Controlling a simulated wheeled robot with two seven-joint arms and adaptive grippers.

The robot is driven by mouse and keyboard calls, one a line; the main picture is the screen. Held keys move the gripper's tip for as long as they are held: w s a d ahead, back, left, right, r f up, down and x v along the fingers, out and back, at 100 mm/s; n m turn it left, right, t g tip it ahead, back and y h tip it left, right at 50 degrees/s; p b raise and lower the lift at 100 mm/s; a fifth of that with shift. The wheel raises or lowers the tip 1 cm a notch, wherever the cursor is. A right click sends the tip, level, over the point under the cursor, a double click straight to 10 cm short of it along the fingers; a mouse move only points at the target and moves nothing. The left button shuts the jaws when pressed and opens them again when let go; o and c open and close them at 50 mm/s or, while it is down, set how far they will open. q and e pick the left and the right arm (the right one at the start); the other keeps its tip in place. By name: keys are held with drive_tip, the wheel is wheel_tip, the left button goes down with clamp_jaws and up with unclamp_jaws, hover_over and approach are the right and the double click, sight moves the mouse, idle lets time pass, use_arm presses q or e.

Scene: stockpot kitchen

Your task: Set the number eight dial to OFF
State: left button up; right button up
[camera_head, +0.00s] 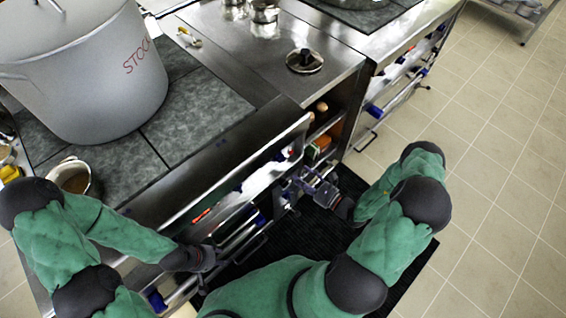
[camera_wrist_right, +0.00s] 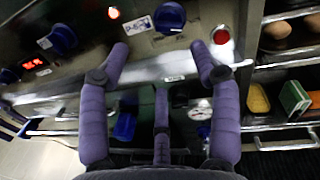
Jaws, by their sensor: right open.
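Several blue dials sit on the metal front panel in the right wrist view. One blue dial (camera_wrist_right: 169,17) is just beyond and between the spread fingertips of my right gripper (camera_wrist_right: 158,52), which is open and empty. A small white label lies beside this dial, but its number is too small to read. In the head view my right gripper (camera_head: 300,190) is at the cooker front. My left gripper (camera_head: 215,256) is low by the front rail; its fingers are unclear.
A metal rail runs along the front. A large stockpot (camera_head: 95,75) stands on the dark hob. Open shelves are to the right; tiled floor beyond is clear.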

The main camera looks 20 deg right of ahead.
sight(283, 160)
drive_tip(key=shift+h, duration=0.3)
drive_tip(key=b+x, duration=0.1)
drive_tip(key=x, duration=0.6)
drive_tip(key=d+b+x, duration=0.1)
drive_tip(key=x, duration=0.2)
drive_tip(key=shift+w+a+r+b, duration=0.15)
drive_tip(key=shift+w+b, duration=0.15)
drive_tip(key=shift+w, duration=0.2)
drive_tip(key=c, duration=1.1)
